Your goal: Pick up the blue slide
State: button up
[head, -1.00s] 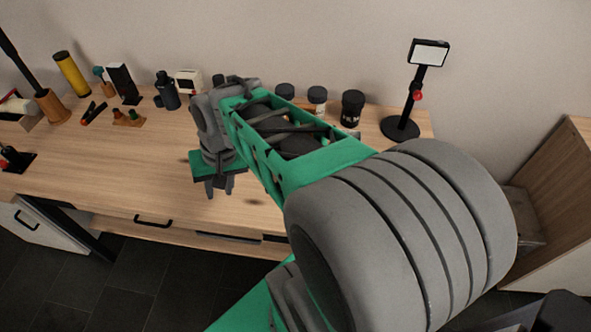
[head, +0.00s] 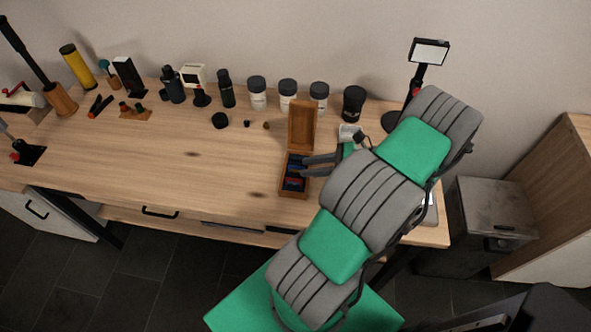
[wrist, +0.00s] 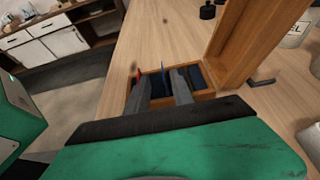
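A small wooden box (head: 284,187) with its lid (head: 301,126) raised stands on the table; it also shows in the wrist view (wrist: 204,95). The blue slide (wrist: 163,75) stands thin and upright in the box in the wrist view. A red slide (wrist: 134,80) is to its left, outside my left finger. My gripper (wrist: 160,82) is open at the box, with the blue slide between its two fingers and a gap visible. In the head view my gripper (head: 305,167) reaches in from the right. The slide's lower part is hidden.
Several jars, including a white jar (head: 257,94), line the back of the table. A black lid (head: 220,121) lies left of the box. A black stand with a screen (head: 429,52) is at back right.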

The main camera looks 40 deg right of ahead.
aim_at(298, 168)
jog(key=x, duration=0.4)
jog(key=shift+w+d+f+p, duration=0.1)
jog(key=shift+w+f+p, duration=0.15)
jog(key=shift+w+p, duration=0.15)
jog(key=shift+s, duration=0.15)
grip_shut()
